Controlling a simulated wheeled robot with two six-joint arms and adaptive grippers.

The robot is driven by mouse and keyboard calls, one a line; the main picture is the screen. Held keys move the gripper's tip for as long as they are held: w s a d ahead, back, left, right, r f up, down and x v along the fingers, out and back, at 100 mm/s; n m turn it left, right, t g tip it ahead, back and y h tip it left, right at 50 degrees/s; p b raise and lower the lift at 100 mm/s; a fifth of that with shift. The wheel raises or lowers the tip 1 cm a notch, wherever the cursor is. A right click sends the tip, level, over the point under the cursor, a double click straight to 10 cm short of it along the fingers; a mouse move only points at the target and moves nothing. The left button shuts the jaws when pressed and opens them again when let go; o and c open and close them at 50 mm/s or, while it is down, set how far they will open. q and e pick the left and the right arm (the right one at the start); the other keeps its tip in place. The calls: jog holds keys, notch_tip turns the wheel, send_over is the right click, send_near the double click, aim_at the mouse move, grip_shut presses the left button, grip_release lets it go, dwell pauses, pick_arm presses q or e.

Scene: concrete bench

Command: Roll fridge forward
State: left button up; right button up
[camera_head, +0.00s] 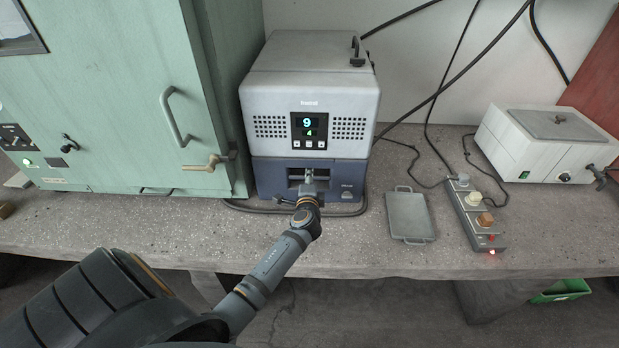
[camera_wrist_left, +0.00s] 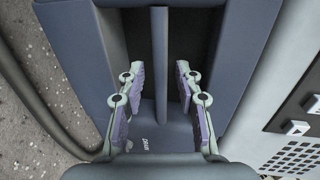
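The boxy grey-white and blue appliance that I take for the fridge (camera_head: 309,97) stands upright on the bench against the wall. Its display reads 9 above 4. Its blue lower front has a recess with a bar across it. My left gripper (camera_head: 309,183) is at this recess. In the left wrist view my left gripper (camera_wrist_left: 160,72) is open, with one finger on each side of the bar (camera_wrist_left: 160,50). Gaps show between both fingers and the bar. The fridge's base is partly hidden behind my arm. My right gripper is not in view.
A tall green cabinet (camera_head: 95,100) stands close on the left. A grey tray (camera_head: 410,216) lies right of the fridge, beside a power strip (camera_head: 474,212) and a white bath-like box (camera_head: 545,145). A cable lies around the fridge's base. Bare bench (camera_head: 330,245) lies in front.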

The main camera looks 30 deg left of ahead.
pick_arm(q)
jog(key=shift+w+a, duration=0.15)
jog(key=shift+w, duration=0.05)
grip_shut()
jog(key=shift+f, duration=0.1)
